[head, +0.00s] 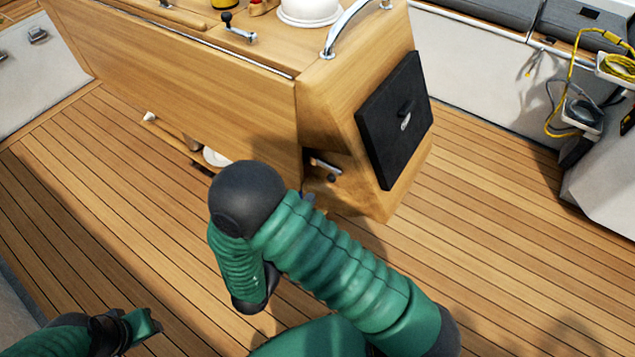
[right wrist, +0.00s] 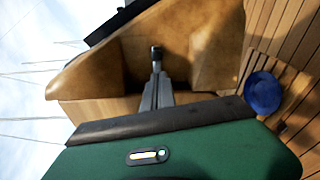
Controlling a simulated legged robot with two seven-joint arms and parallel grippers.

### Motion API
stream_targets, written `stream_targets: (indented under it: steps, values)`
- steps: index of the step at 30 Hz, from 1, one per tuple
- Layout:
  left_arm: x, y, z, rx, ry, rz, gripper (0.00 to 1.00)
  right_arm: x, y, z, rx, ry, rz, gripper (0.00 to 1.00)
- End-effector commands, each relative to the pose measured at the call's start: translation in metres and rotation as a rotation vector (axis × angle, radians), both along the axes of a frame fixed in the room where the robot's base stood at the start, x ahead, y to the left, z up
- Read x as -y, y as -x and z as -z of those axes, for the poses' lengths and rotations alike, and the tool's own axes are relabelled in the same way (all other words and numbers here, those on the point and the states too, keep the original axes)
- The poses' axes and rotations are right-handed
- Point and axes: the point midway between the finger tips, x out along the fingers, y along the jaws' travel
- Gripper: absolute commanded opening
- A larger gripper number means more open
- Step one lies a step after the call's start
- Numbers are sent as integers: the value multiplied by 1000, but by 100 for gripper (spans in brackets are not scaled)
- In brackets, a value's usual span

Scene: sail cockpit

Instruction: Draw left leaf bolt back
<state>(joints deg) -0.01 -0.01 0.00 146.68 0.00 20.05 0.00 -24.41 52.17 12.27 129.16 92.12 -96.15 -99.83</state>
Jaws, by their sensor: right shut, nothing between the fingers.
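The left leaf (head: 200,85) is a wooden panel hanging on the near side of the table pedestal. A small metal bolt with a dark knob (head: 325,168) shows on the pedestal's end, beside the leaf's lower right corner. My right gripper (head: 308,196) is mostly hidden behind my green arm, just below the bolt. In the right wrist view its grey fingers (right wrist: 157,88) are shut and empty, pointing at a short metal piece with a dark end (right wrist: 156,53). Contact cannot be told. My left gripper (head: 140,325) is at the lower left, far from the table; its opening is unclear.
A black hatch (head: 396,120) with a handle is on the pedestal's end. A curved metal rail (head: 350,28) and a white dome (head: 308,10) are on top. A yellow cable (head: 565,75) hangs at the right. A blue disc (right wrist: 263,92) shows in the wrist view.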

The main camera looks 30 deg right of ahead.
Motion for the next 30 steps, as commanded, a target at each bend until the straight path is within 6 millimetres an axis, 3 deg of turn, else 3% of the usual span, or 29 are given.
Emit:
stream_targets:
  steps: [3,7,23,26,30]
  values:
    - [0,0,-10,0,0,0,36,-22,10,-3,-2,0,-3,0]
    - [0,0,-13,0,0,0,36,-35,17,-2,-2,-1,-1,0]
    - [0,0,-12,0,0,0,36,-39,19,-1,-1,-3,-1,0]
    - [0,0,-12,0,0,0,36,-38,6,3,46,-97,-27,0]
    - [0,0,-13,0,0,0,36,-49,-55,17,222,-553,-146,0]
